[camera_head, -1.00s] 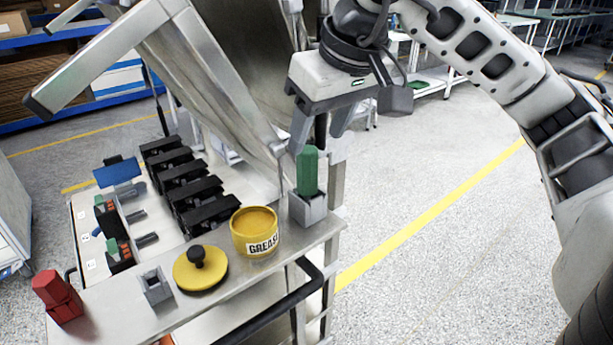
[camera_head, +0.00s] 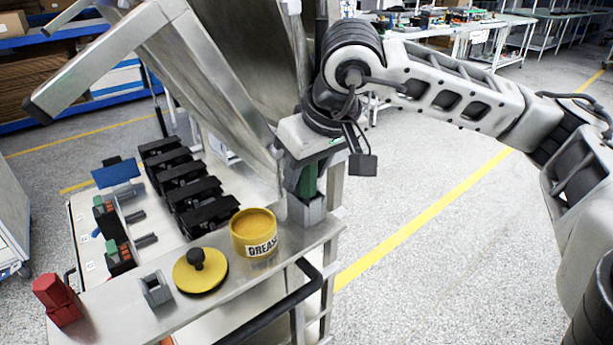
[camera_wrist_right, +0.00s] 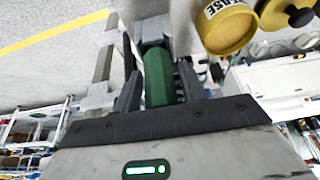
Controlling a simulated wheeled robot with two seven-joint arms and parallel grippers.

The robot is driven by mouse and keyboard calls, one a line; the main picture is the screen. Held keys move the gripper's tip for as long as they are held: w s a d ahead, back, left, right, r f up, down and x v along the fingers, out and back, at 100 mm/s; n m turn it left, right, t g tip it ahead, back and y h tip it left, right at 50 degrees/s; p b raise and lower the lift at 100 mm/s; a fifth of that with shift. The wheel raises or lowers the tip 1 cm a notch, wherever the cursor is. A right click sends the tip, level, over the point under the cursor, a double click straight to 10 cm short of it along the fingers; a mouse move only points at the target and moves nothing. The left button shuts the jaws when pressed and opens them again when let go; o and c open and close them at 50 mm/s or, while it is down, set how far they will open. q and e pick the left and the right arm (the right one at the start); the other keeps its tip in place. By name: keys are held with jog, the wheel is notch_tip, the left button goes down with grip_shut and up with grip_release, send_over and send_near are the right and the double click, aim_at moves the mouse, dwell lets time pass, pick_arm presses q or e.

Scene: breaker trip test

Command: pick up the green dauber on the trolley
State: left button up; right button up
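The green dauber (camera_head: 308,181) stands upright in a grey square holder (camera_head: 306,211) at the right end of the trolley's top shelf (camera_head: 225,289). My right gripper (camera_head: 307,182) is over it from above, with one finger on each side of the dauber. In the right wrist view the dauber (camera_wrist_right: 159,77) lies between the two dark fingers (camera_wrist_right: 160,85), which look open with little space beside it. Its upper end is hidden by the gripper body in the head view. My left gripper is not in view.
A yellow grease tin (camera_head: 253,233) stands just left of the holder. A yellow lid with a black knob (camera_head: 199,270), an empty grey holder (camera_head: 155,288) and a red dauber (camera_head: 57,298) are further left. Black breakers (camera_head: 185,185) lie behind. A steel panel rises close behind the gripper.

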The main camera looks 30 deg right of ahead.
jog(key=c, duration=0.6)
jog(key=shift+c, duration=0.2)
jog(key=shift+r, duration=0.15)
notch_tip(320, 180, up, 10)
jog(key=shift+f, duration=0.1)
